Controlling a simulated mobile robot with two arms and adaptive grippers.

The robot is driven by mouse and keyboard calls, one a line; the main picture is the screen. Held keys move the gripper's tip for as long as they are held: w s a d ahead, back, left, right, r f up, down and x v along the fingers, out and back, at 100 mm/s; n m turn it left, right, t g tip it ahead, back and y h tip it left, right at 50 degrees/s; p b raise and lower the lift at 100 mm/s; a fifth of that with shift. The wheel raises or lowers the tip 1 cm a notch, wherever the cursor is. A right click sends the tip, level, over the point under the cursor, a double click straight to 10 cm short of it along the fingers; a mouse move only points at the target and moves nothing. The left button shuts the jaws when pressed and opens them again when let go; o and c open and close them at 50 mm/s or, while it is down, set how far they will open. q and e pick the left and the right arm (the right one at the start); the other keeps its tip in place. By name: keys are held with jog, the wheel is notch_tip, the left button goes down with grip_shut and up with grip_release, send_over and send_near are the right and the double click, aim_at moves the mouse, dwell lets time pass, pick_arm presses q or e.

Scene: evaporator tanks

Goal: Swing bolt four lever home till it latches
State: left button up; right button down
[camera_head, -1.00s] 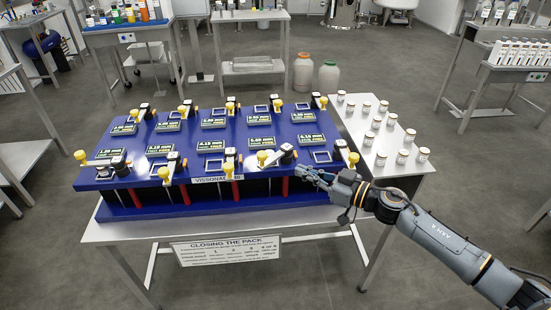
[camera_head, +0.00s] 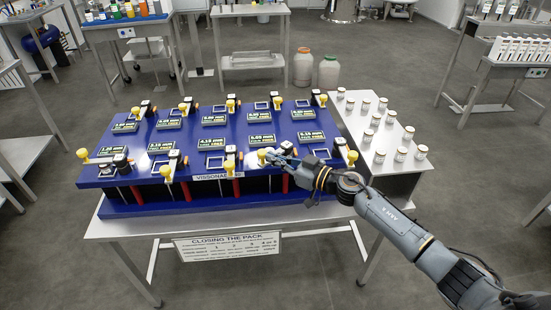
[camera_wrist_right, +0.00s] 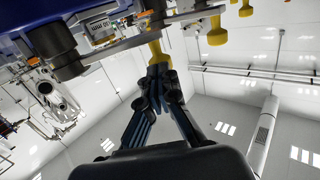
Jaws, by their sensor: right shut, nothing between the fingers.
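A blue pack (camera_head: 204,145) on a table carries several levers with yellow knobs and black pivots. I cannot read which lever is bolt four. My right gripper (camera_head: 279,155) is over the front edge of the pack, right of centre, with its fingers beside a yellow knob (camera_head: 264,157). In the right wrist view my gripper (camera_wrist_right: 158,72) is shut with nothing between its fingers, and its tips are at a yellow knob (camera_wrist_right: 156,51); I cannot tell whether they touch. The pivot there is partly hidden by my gripper in the head view. My left gripper is not in view.
Several white jars (camera_head: 379,120) stand on the table's right side. Another yellow-knobbed lever (camera_head: 350,157) is close to my right arm at the pack's right front corner. A sign (camera_head: 228,246) hangs at the table's front. Open floor lies around the table.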

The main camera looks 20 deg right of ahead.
aim_at(259, 157)
jog(key=w+a+m+t+h+p, duration=0.1)
jog(key=h+p, duration=0.1)
jog(key=w+a+m+t+h+p, duration=0.1)
jog(key=m+h+p, duration=0.1)
jog(key=p, duration=0.1)
jog(key=shift+a+r+m+t+p, duration=0.15)
jog(key=shift+a+m+t+p, duration=0.05)
jog(key=shift+m+t+p, duration=0.15)
jog(key=w+m+h+b, duration=0.1)
jog(key=h, duration=0.1)
jog(key=w+a+m+h+b, duration=0.1)
jog(key=h+b, duration=0.1)
jog(key=w+f+m+t+h+b, duration=0.1)
jog(key=m+h+b, duration=0.1)
jog(key=shift+w+a, duration=0.25)
jog(key=shift+w+r+m+h+b, duration=0.35)
jog(key=shift+w+h+b, duration=0.1)
jog(key=shift+h+b, duration=0.5)
